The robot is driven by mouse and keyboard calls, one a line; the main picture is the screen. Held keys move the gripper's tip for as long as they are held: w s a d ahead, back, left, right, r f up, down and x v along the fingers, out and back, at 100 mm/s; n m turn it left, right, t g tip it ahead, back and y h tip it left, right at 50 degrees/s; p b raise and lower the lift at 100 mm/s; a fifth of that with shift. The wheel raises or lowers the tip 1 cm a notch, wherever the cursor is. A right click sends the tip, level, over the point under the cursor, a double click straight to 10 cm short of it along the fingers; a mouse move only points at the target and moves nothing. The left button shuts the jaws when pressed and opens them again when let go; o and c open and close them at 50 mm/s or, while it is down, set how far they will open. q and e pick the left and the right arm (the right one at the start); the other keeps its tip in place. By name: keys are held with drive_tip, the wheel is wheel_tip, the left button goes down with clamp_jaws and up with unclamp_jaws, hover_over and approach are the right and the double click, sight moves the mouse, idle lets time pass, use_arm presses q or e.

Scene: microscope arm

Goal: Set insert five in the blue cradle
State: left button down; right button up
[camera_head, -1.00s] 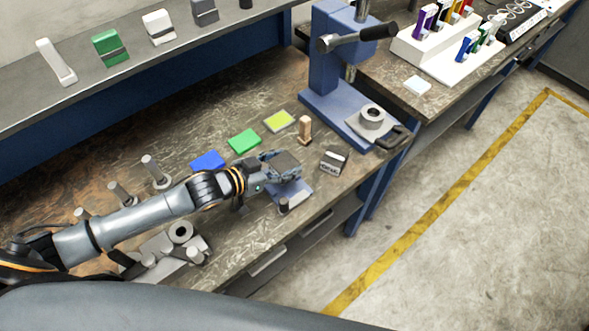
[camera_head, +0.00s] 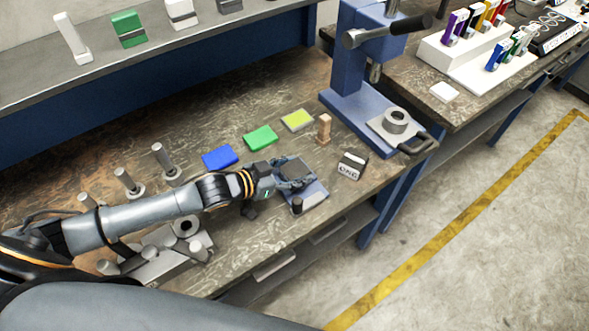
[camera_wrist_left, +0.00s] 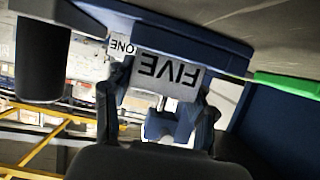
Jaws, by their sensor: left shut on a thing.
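My left gripper (camera_head: 296,174) is shut on insert five (camera_wrist_left: 168,76), a block with a grey label reading FIVE, upside down in the left wrist view. In the head view the gripper mostly hides the insert. It is over the blue cradle (camera_head: 314,192), a blue base with a dark round post (camera_head: 297,205) at its front. In the left wrist view the cradle's blue base (camera_wrist_left: 190,32) is right against the label's upper edge. I cannot tell whether the insert is fully seated. My right gripper is not in view.
An insert marked ONE (camera_head: 351,166) stands just right of the cradle. A blue press (camera_head: 352,70) stands at the back. Metal posts (camera_head: 165,160) stand left.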

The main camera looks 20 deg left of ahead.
sight(288, 173)
use_arm(q)
drive_tip(key=shift+w+d+r, duration=0.1)
drive_tip(key=shift+r, duration=0.05)
drive_tip(key=shift+c, duration=2.2)
unclamp_jaws()
drive_tip(key=shift+f, duration=0.25)
drive_tip(key=shift+r, duration=0.15)
drive_tip(key=v, duration=0.3)
drive_tip(key=b+v, duration=0.1)
drive_tip(key=v, duration=0.2)
drive_tip(key=shift+s, duration=0.2)
drive_tip(key=shift+s+a+r, duration=0.25)
drive_tip(key=shift+s+a, duration=0.2)
drive_tip(key=shift+a, duration=0.05)
